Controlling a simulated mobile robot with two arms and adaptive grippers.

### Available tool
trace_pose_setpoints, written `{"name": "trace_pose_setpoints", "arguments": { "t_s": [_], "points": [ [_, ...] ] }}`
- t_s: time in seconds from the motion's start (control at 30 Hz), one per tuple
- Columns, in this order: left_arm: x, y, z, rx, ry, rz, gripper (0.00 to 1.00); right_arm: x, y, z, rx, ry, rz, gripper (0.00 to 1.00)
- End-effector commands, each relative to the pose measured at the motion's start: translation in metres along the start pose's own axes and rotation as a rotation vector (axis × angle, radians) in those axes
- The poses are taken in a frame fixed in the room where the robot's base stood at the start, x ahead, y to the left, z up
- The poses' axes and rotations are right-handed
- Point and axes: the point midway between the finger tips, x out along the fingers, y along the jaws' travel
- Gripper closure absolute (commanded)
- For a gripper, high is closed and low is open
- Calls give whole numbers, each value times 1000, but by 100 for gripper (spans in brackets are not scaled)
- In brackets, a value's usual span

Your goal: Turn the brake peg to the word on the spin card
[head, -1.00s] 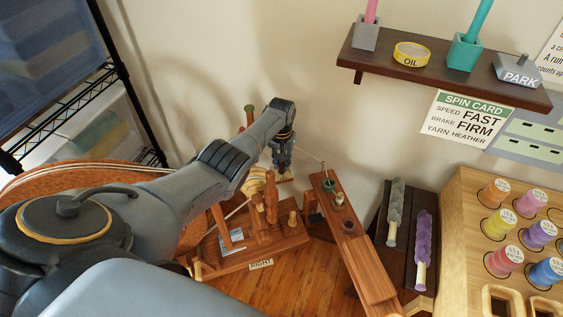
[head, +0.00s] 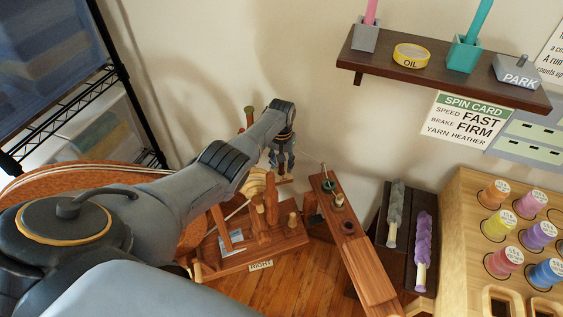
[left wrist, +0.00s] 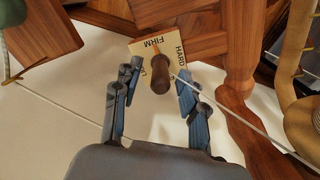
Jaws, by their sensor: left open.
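The brake peg (left wrist: 158,72) is a dark brown knob in front of a cream dial plate (left wrist: 178,48) with the words FIRM and HARD and a third, partly hidden word. My left gripper (left wrist: 154,78) is open, with one finger on each side of the peg and gaps between. In the head view the left gripper (head: 281,160) hangs above the back of the wooden spinning wheel's base (head: 290,238). The spin card (head: 462,117) on the wall reads SPEED FAST, BRAKE FIRM, YARN HEATHER. My right gripper is not in view.
A thin white cord (left wrist: 232,115) runs close to the right finger. A dark shelf (head: 440,72) holds an OIL tin (head: 411,55) and a PARK block (head: 518,72). A bobbin rack (head: 460,215) is at the right.

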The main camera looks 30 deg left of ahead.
Motion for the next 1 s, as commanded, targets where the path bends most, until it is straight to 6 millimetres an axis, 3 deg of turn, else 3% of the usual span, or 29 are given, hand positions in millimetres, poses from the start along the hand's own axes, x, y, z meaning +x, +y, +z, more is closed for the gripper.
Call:
{"name": "trace_pose_setpoints", "arguments": {
  "t_s": [0.17,0.33,0.73,1.0],
  "points": [
    [-6,0,0,0,1,0,58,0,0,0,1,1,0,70],
    [-25,0,0,0,3,0,58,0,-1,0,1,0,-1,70],
    [-104,0,-1,1,3,0,58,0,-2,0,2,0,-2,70],
    [-120,0,0,-1,-1,0,58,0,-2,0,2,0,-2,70]
  ]
}}
